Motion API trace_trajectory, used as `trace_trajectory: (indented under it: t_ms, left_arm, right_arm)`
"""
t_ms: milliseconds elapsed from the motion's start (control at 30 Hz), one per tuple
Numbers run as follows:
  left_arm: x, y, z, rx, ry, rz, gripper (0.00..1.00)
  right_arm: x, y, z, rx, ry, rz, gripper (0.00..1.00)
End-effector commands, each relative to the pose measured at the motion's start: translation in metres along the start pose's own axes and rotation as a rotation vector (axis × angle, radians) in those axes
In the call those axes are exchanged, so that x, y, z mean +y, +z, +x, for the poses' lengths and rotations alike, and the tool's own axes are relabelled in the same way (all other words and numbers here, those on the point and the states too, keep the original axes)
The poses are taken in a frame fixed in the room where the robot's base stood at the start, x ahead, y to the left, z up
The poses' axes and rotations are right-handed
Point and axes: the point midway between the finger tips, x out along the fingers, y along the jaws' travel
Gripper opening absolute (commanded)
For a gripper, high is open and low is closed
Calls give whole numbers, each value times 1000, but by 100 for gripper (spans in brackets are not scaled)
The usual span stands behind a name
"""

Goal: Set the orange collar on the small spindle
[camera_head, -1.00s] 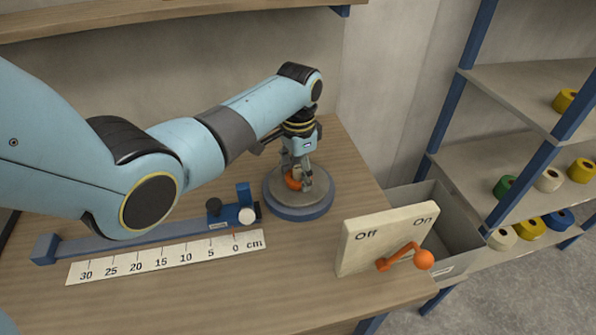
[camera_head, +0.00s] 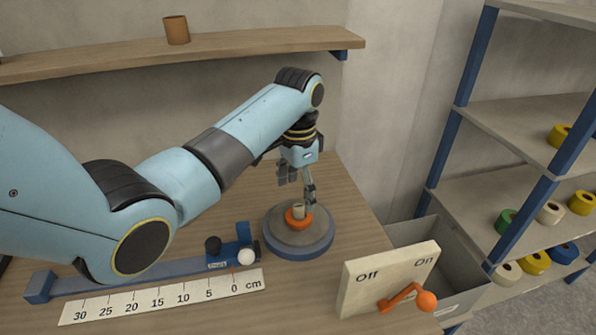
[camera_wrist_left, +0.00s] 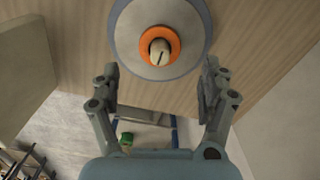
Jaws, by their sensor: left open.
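The orange collar (camera_head: 298,222) sits around the small pale spindle (camera_head: 298,210) on the round turntable (camera_head: 270,240) with a grey top and blue base. In the left wrist view the collar (camera_wrist_left: 147,39) rings the spindle (camera_wrist_left: 160,54), low against the grey disc (camera_wrist_left: 128,22). My left gripper (camera_head: 297,190) is open and empty, just above and behind the spindle. In the left wrist view its two fingers (camera_wrist_left: 158,78) are wide apart, with the collar beyond them and clear of both. My right gripper is out of view.
A switch box (camera_head: 362,290) marked Off and On, with an orange lever, stands at the table's front right. A blue rail (camera_head: 130,279) and cm ruler (camera_head: 160,297) lie at left. A grey bin (camera_head: 455,262) and shelves of tape rolls stand right. A brown roll (camera_head: 176,30) sits on the upper shelf.

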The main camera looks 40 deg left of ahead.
Motion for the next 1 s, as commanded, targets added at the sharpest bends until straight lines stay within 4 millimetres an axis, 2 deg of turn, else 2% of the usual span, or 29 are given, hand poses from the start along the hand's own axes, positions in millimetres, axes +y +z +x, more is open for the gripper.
trace_trajectory:
  t_ms: [100, 300, 1000]
  left_arm:
    - [0, -1, -24, 3, -2, 0, 78]
    - [0, 0, -48, 1, 0, -1, 78]
    - [0, 0, -52, -1, 1, -1, 78]
  right_arm:
    - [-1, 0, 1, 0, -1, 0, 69]
    - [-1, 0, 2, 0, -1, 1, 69]
    - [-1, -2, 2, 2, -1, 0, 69]
